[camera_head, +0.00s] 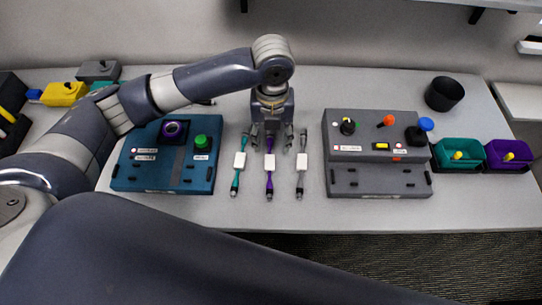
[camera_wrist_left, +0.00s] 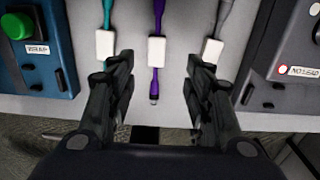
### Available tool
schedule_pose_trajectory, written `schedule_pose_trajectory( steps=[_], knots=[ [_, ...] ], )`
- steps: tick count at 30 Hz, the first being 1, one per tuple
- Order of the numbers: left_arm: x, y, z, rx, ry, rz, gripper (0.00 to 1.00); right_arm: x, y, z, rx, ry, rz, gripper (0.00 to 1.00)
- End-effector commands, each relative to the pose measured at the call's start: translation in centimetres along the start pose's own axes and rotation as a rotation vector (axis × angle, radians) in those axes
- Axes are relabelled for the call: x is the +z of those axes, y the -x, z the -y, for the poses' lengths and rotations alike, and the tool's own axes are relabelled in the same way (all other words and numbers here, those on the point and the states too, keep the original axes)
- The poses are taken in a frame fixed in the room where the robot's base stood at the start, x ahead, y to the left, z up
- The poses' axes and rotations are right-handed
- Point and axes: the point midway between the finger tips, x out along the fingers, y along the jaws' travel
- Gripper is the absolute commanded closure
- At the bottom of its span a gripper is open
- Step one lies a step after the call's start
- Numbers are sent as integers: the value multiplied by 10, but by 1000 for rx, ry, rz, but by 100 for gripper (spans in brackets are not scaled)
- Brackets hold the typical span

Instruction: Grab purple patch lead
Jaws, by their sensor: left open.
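A purple patch lead (camera_head: 269,180) lies on the table between a teal lead (camera_head: 237,177) and a grey lead (camera_head: 301,178), each with a white label block. My left gripper (camera_head: 271,143) is open, pointing down above the upper part of the purple lead. In the left wrist view the purple lead (camera_wrist_left: 156,82) runs between the two open fingers, with its white block (camera_wrist_left: 156,51) just ahead of the fingertips. The teal lead (camera_wrist_left: 106,73) is near the left finger and the grey lead (camera_wrist_left: 213,50) near the right finger. My right gripper is not in view.
A blue box (camera_head: 165,178) with a green button stands left of the leads. A grey panel box (camera_head: 376,182) stands to the right, with teal (camera_head: 460,148) and purple bins (camera_head: 508,148) beyond. A black cup (camera_head: 444,94) sits behind. Narrow gaps separate the leads.

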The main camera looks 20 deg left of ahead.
Motion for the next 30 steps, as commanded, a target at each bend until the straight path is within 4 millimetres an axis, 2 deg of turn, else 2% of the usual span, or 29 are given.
schedule_pose_trajectory(
  steps=[4,13,17,21,29,30],
  knots=[
    [-1,-25,-1,1,2,-5,53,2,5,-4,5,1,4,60],
    [0,-50,-3,1,3,-3,53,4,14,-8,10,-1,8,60],
    [2,-70,-7,2,4,-4,53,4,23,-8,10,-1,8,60],
    [3,-88,-5,-2,3,-1,53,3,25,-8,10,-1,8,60],
    [3,-93,-6,-2,2,2,53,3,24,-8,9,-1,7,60],
    [3,-93,-5,-2,2,2,56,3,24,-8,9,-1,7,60]
  ],
)
